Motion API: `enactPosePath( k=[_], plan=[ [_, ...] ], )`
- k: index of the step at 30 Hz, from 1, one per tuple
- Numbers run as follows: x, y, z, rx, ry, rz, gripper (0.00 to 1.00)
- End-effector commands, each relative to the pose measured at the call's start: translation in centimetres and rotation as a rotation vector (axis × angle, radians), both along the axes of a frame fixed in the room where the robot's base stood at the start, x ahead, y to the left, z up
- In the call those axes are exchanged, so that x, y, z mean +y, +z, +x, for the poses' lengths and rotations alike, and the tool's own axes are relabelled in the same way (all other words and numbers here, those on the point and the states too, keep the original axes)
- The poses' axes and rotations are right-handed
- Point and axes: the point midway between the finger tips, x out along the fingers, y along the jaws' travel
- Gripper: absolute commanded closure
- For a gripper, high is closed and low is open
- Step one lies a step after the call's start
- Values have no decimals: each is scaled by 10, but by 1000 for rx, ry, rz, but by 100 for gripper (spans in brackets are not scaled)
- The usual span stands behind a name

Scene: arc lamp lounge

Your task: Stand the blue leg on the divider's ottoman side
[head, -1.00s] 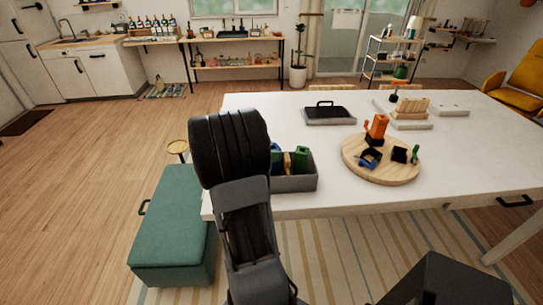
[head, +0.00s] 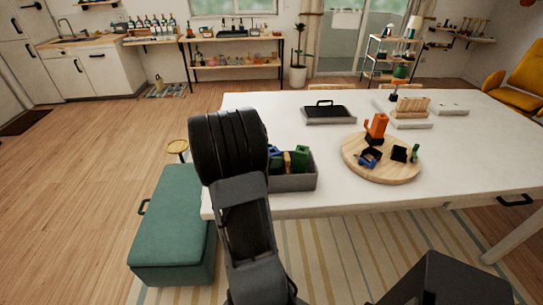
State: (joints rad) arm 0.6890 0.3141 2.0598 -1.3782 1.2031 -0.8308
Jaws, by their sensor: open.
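A grey bin (head: 295,183) stands on the white table's near left part, partly hidden by my arm. In it show a blue piece (head: 275,154), a tan upright piece (head: 287,162) and a green piece (head: 301,158). I cannot tell whether the tan piece is the divider. Another small blue piece (head: 371,154) lies on a round wooden board to the right, so which one is the blue leg is unclear. The teal ottoman (head: 172,225) stands on the floor left of the table. My arm rises in front of the bin's left end; its gripper fingers are hidden.
The round board (head: 385,176) also holds an orange piece (head: 377,127), a black piece (head: 399,154) and a green piece (head: 414,153). A grey tray with a black handled thing (head: 328,112) lies farther back. The white table (head: 470,160) is clear at right.

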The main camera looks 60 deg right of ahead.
Motion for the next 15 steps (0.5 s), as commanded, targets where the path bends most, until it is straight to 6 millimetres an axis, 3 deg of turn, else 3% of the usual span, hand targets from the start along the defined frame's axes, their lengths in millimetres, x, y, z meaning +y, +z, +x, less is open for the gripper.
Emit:
enactPosePath(
  k=[6,15],
  plan=[
    [0,7,0,-2,-1,-1,28],
    [40,24,27,-3,6,-3,28]
  ],
)
